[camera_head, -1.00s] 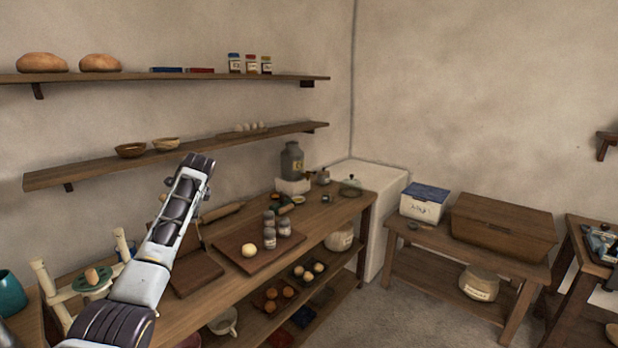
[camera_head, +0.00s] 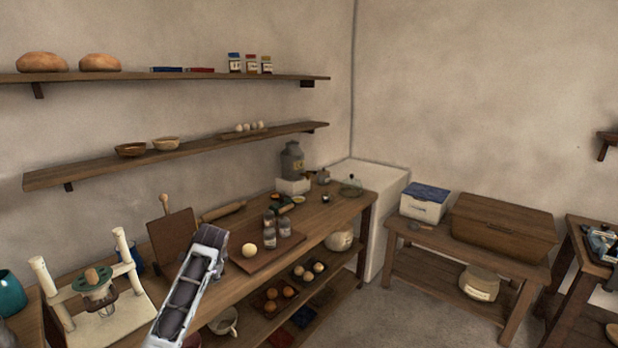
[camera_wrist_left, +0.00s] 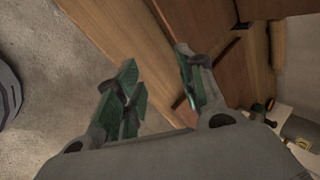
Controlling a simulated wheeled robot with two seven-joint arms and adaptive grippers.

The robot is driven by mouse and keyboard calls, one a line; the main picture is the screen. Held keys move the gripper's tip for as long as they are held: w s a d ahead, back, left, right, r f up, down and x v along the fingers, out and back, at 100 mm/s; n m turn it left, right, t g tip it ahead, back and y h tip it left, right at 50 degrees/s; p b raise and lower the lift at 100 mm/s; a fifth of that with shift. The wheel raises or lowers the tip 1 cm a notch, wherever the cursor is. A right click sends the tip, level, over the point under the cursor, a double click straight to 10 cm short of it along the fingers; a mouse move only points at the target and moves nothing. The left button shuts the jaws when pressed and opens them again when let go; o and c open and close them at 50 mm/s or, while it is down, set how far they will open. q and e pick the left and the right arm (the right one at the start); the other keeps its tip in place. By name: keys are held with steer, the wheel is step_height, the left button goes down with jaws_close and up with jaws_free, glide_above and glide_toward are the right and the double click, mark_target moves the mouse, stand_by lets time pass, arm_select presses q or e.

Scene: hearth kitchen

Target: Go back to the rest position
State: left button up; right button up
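My left arm (camera_head: 185,295) reaches up from the bottom of the head view, in front of the long wooden counter (camera_head: 335,212). Wooden furniture edges and grey floor lie beyond the fingers. My right gripper is in neither view.
The counter holds a board with an onion-like ball (camera_head: 249,250) and several shakers (camera_head: 269,226). A white stand (camera_head: 121,239) is left of my arm. Wall shelves (camera_head: 200,76) hang above. The floor (camera_head: 405,310) is clear at centre right.

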arm_select(q)
steer(key=s+d+f+n+h, duration=0.1)
steer(key=s+d+f+n, duration=0.15)
steer(key=s+f, duration=0.45)
steer(key=s+d+f+n+h, duration=0.1)
steer(key=s+d+f, duration=0.3)
steer(key=s, duration=0.6)
steer(key=shift+s+d+n+g+h, duration=0.4)
steer(key=shift+s+d+n, duration=0.85)
steer(key=shift+s, duration=4.65)
steer(key=shift+s+d+n+g+h, duration=0.4)
steer(key=shift+s+n, duration=1.4)
steer(key=shift+s, duration=4.05)
steer(key=s+f+g, duration=0.1)
steer(key=s+f, duration=0.2)
steer(key=f, duration=3.2)
steer(key=s+a+f, duration=0.2)
steer(key=s+f, duration=0.7)
steer(key=s, duration=0.2)
steer(key=s+a+f+g, duration=0.1)
steer(key=s+a+f, duration=0.1)
steer(key=s+f, duration=0.7)
steer(key=shift+s+a+f, duration=0.2)
steer(key=shift+s+f, duration=0.05)
steer(key=shift+s, duration=0.6)
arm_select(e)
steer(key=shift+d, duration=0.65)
